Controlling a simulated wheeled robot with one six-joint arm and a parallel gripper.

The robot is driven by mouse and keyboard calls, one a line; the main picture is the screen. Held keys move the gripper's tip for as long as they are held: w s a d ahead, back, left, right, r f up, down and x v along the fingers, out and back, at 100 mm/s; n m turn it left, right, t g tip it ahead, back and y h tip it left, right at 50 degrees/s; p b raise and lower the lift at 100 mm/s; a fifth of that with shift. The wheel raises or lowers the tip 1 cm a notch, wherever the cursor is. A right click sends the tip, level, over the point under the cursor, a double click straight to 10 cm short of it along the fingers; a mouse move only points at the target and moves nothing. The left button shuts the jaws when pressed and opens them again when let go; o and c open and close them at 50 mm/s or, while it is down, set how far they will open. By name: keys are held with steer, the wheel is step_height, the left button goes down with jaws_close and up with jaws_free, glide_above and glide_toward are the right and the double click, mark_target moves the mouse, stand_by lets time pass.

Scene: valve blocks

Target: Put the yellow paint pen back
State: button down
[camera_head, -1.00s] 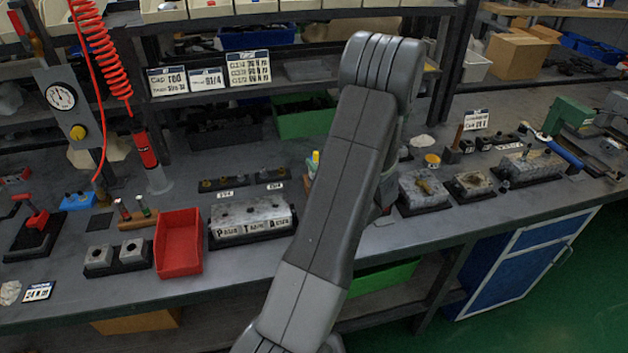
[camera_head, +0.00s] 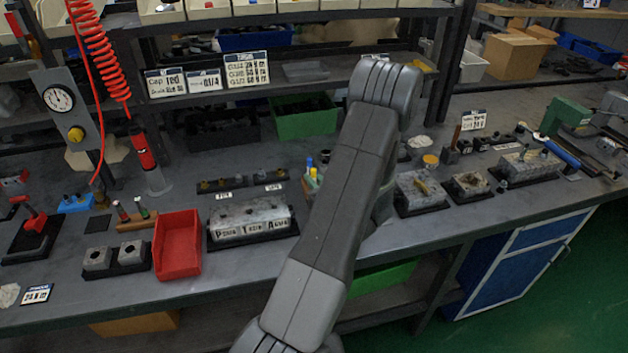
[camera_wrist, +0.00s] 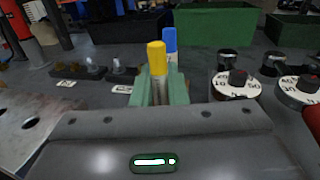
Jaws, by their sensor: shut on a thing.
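The yellow paint pen (camera_wrist: 157,60) stands upright in the wrist view, with a yellow cap and a silver body. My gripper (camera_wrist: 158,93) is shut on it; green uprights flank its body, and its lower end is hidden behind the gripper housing. A blue pen (camera_wrist: 170,42) stands just behind it, slightly right. In the head view, the yellow pen (camera_head: 313,172) and a blue tip (camera_head: 309,161) show just left of my arm, which hides my gripper. I cannot tell whether the yellow pen's lower end rests in a holder.
Two dials (camera_wrist: 236,84) with black knobs stand right of the pens. A metal block (camera_head: 250,219) and red tray (camera_head: 178,246) lie left of my arm. A green bin (camera_head: 304,119) stands behind. Bench space shows in front of the metal block.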

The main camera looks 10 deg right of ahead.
steer(key=c, duration=1.4)
jaws_free()
steer(key=shift+c, duration=0.2)
steer(key=shift+r+p, duration=0.2)
steer(key=shift+p, duration=0.1)
steer(key=shift+s+d+f, duration=0.15)
steer(key=shift+s, duration=0.15)
steer(key=b+v, duration=0.2)
steer(key=v, duration=0.9)
steer(key=shift+s, duration=0.2)
